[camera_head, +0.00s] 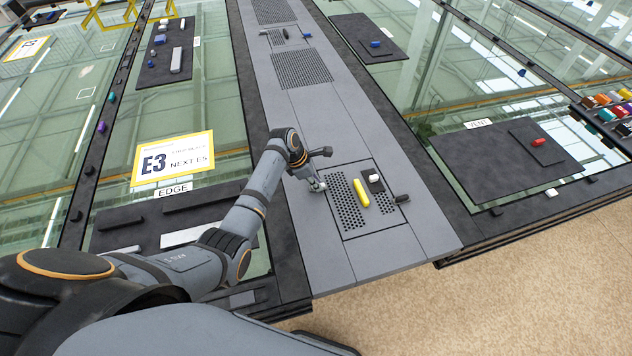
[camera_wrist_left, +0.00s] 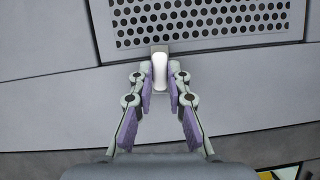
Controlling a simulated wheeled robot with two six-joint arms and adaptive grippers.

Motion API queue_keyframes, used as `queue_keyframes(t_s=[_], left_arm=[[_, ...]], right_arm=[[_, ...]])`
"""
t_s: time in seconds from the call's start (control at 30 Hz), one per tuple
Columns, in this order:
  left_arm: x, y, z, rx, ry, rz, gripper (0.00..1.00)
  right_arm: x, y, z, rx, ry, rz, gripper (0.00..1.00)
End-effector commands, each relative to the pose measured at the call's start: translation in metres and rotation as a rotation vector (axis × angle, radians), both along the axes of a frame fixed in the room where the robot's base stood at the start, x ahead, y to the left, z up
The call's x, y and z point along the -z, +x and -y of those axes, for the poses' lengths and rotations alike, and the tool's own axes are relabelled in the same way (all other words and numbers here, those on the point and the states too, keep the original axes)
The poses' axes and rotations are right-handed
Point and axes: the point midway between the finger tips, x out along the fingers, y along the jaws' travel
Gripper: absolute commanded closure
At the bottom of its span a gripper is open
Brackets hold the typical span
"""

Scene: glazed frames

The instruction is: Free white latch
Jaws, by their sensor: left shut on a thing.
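The white latch (camera_wrist_left: 160,71) is a small rounded white bar on a tan-grey base at the edge of a perforated panel (camera_wrist_left: 205,20) in the left wrist view. My left gripper (camera_wrist_left: 160,84) has its two fingers closed on the near part of the latch, one on each side. In the head view my left gripper (camera_head: 317,184) is low at the left edge of the perforated panel (camera_head: 347,205), and the latch is mostly hidden there. My right gripper is not in view.
A yellow bar (camera_head: 361,193), a white-topped dark block (camera_head: 375,183) and a black handle (camera_head: 402,198) are on or beside the panel. Glazed frames flank the grey walkway. A dark board (camera_head: 490,165) with a red piece (camera_head: 538,142) lies to the right. The walkway's near end is clear.

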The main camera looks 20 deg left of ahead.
Motion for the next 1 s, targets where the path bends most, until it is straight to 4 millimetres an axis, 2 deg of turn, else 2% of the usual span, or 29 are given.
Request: queue_keyframes(t_s=[0.53, 1.0], left_arm=[[0.000, 0.006, -0.001, 0.487, -0.002, 0.002, 1.00], [0.002, 0.011, 0.000, 0.936, 0.001, 0.005, 1.00]], right_arm=[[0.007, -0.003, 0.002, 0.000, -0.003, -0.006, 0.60], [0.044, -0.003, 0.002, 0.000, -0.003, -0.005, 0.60]])
